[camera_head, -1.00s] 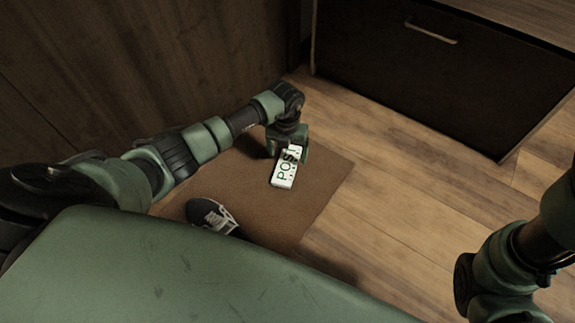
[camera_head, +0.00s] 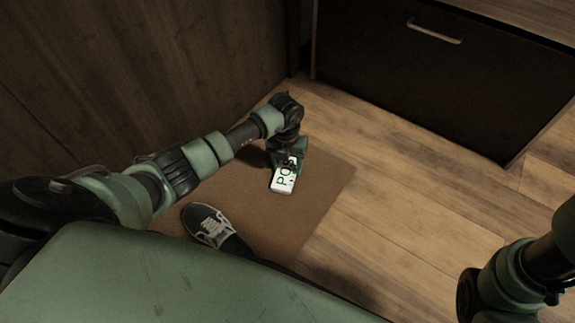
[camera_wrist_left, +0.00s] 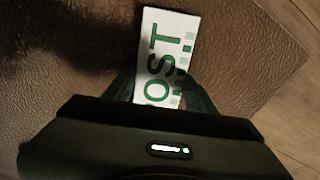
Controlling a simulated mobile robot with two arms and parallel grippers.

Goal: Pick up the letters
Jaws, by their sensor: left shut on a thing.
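The letters (camera_head: 284,182) look like a white block with green "POST" printing, lying over the brown mat (camera_head: 325,182). They also show in the left wrist view (camera_wrist_left: 167,42), sticking out beyond my fingers. My left gripper (camera_head: 287,164) reaches down from above and is shut on the far part of the letters. In the left wrist view my left gripper (camera_wrist_left: 165,92) has one finger on each side of them. Whether they touch the mat cannot be told. At the right edge my right arm shows, but its gripper is out of view.
A dark shoe (camera_head: 210,224) with pale laces is on the mat near my body. A dark drawer cabinet (camera_head: 420,75) with a handle stands at the back right. A dark wooden panel (camera_head: 140,70) rises at the left. The wood floor (camera_head: 390,190) to the right is clear.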

